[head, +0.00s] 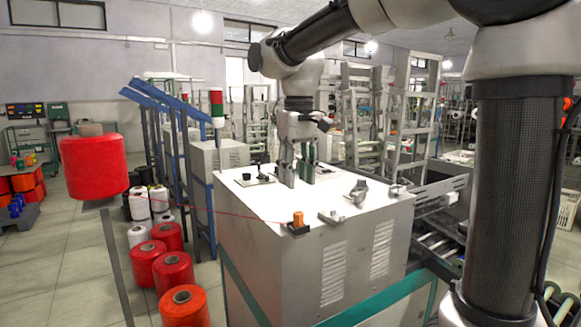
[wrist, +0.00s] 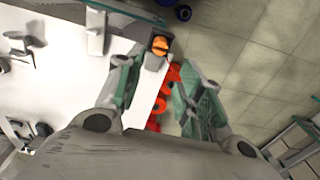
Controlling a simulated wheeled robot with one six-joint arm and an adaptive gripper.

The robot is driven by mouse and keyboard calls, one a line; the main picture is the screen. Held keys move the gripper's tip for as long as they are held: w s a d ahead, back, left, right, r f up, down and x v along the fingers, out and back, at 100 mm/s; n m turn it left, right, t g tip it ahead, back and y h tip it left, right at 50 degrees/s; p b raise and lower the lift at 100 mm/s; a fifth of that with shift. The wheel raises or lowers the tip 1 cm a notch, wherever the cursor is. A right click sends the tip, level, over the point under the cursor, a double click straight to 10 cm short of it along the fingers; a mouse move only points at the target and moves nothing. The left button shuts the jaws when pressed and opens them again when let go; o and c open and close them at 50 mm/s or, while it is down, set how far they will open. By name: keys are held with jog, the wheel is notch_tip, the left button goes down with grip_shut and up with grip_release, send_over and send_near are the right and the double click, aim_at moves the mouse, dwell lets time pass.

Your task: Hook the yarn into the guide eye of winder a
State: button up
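The winder is a white cabinet (head: 290,255) with small fittings on its flat top. A thin red yarn (head: 240,215) runs from the left across to an orange bobbin (head: 298,218) on a dark block at the top's front edge. The orange bobbin also shows in the wrist view (wrist: 160,45), beyond my fingertips. My gripper (head: 299,176) points down over the cabinet top, behind the orange bobbin. In the wrist view its fingers (wrist: 162,72) are apart, with no yarn visible between them. I cannot tell which fitting is the guide eye.
Grey metal brackets (head: 357,190) stand on the top's right side, and a black cup (head: 250,177) is at its left. A roller conveyor (head: 435,245) lies right.

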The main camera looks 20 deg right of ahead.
aim_at(299, 212)
jog(key=shift+w+r, duration=0.1)
jog(key=shift+r, duration=0.05)
jog(key=shift+s+d, duration=0.15)
jog(key=shift+s, duration=0.1)
jog(key=shift+f, duration=4.5)
jog(key=c, duration=0.8)
jog(key=shift+r, duration=2.25)
jog(key=shift+c, duration=0.2)
